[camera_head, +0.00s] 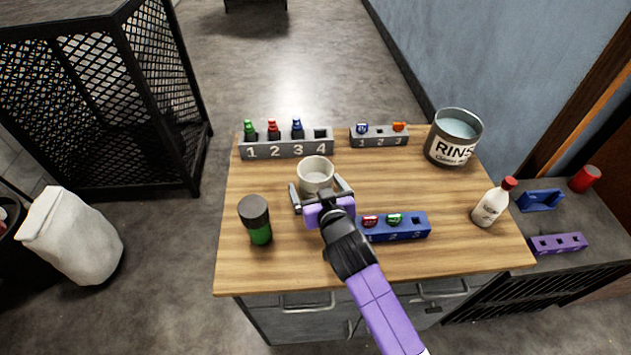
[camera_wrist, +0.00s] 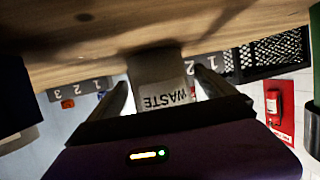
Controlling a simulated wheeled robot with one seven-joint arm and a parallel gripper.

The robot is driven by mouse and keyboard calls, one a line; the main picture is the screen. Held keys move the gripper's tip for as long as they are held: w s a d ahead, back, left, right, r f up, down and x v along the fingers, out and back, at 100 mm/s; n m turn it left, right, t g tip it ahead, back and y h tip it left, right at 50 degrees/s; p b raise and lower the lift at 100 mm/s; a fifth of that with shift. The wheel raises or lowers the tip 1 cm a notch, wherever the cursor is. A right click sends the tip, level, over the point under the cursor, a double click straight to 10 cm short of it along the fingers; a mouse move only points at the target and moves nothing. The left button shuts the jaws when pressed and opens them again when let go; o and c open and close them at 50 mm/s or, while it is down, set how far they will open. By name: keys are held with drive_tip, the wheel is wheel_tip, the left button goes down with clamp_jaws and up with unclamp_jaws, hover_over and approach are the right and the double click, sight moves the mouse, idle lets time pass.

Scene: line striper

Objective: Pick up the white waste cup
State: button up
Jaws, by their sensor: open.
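The white waste cup (camera_head: 316,172) stands upright near the middle of the wooden table, its open rim facing up. My gripper (camera_head: 319,191) is open at the cup's near side, with one finger on its left and one on its right. In the wrist view, which is upside down, the cup (camera_wrist: 163,92) with its WASTE label sits between the two fingers of my gripper (camera_wrist: 163,88). I cannot tell whether either finger touches it. My gripper hides the cup's lower near side in the head view.
A grey numbered rack (camera_head: 287,147) with bottles stands behind the cup, a smaller grey rack (camera_head: 379,136) right of it. A dark-capped green jar (camera_head: 256,220) stands left of my gripper, a blue rack (camera_head: 397,228) right. A RINSE pot (camera_head: 453,137) and white bottle (camera_head: 492,205) stand farther right.

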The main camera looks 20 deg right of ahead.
drive_tip(key=shift+w+f, duration=0.15)
drive_tip(key=shift+w, duration=0.25)
drive_tip(key=c, duration=1.7)
